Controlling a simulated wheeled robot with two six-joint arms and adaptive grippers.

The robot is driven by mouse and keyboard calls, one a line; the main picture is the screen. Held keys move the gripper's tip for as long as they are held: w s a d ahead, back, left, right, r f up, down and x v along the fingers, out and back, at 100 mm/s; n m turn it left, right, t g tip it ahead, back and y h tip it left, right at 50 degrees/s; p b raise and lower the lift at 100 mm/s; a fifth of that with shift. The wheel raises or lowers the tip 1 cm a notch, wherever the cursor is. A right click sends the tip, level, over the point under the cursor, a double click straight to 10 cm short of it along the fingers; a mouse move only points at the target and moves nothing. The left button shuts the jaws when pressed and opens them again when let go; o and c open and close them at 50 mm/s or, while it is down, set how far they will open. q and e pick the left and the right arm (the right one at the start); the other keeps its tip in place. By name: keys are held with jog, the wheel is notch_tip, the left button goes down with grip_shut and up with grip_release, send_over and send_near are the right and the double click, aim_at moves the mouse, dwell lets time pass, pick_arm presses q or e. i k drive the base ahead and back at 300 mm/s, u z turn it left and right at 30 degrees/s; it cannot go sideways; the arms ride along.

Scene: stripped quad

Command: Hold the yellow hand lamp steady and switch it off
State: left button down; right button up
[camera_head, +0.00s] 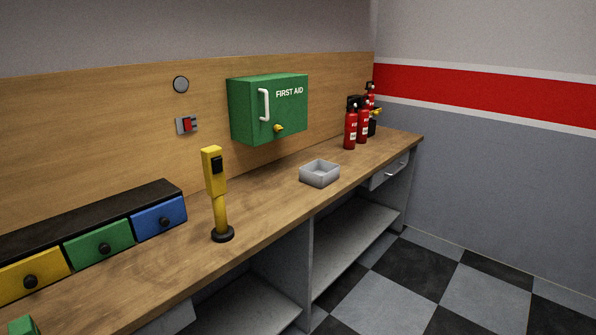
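The yellow hand lamp (216,186) stands upright on the wooden workbench, left of the middle of the view. It has a round black base (222,234), a yellow stem and a taller yellow head. A black switch-like part (217,166) sits on the right side of the head. I cannot tell from this view whether the lamp is lit. Neither of my grippers shows, and nothing touches the lamp.
The workbench (270,220) is clear around the lamp. A drawer unit (104,243) stands to its left, a grey tray (319,180) to its right. Red fire extinguishers (351,130) stand at the far end. A green first aid box (240,112) and a red switch (187,125) are on the wall panel.

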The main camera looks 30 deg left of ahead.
aim_at(217, 163)
jog(key=u, duration=0.25)
jog(key=i, duration=0.85)
jog(key=u, duration=1.15)
jog(key=i, duration=0.5)
jog(key=u, duration=0.55)
